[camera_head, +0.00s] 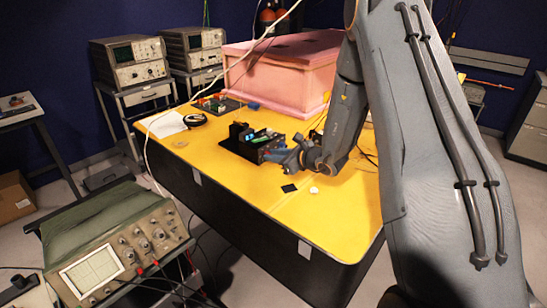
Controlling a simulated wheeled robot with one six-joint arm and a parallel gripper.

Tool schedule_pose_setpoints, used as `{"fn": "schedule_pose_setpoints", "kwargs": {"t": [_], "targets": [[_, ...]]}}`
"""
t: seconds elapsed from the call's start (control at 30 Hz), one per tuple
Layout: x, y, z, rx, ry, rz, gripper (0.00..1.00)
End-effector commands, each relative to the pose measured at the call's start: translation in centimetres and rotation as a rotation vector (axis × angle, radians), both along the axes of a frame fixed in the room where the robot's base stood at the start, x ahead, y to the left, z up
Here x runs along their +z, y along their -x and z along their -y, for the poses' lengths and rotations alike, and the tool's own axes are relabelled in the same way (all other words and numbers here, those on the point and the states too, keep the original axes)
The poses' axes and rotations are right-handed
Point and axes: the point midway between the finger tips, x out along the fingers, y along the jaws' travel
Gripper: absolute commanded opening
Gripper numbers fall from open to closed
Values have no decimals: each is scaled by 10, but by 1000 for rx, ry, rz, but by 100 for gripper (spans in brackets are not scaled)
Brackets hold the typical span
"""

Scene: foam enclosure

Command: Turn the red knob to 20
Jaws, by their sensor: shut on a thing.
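A small black device (238,135) with a dark front panel stands on the yellow table top. It has small green and blue parts on it. My gripper (277,157) reaches in from the right and is shut at the right end of the device's front panel. The red knob cannot be made out; my fingers cover the place where they grip. The knob's pointer and scale numbers cannot be read from here.
The yellow table (232,190) has free room in front of the device. A pink foam box (280,65) stands behind it. A white sheet (166,124) and a coiled black cable (194,120) lie to the left. A green oscilloscope (110,250) stands at the front left.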

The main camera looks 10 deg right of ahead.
Motion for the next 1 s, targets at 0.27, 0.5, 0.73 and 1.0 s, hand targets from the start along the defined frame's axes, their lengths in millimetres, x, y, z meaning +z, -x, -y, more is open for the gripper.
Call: {"fn": "schedule_pose_setpoints", "kwargs": {"t": [0.27, 0.5, 0.73, 1.0], "targets": [[-1, -1, 2, 1, -116, -86, 0], [0, -1, 2, 0, -129, -96, 0], [0, -1, 2, 0, -128, -95, 37], [0, -1, 2, 0, -127, -94, 37]]}}
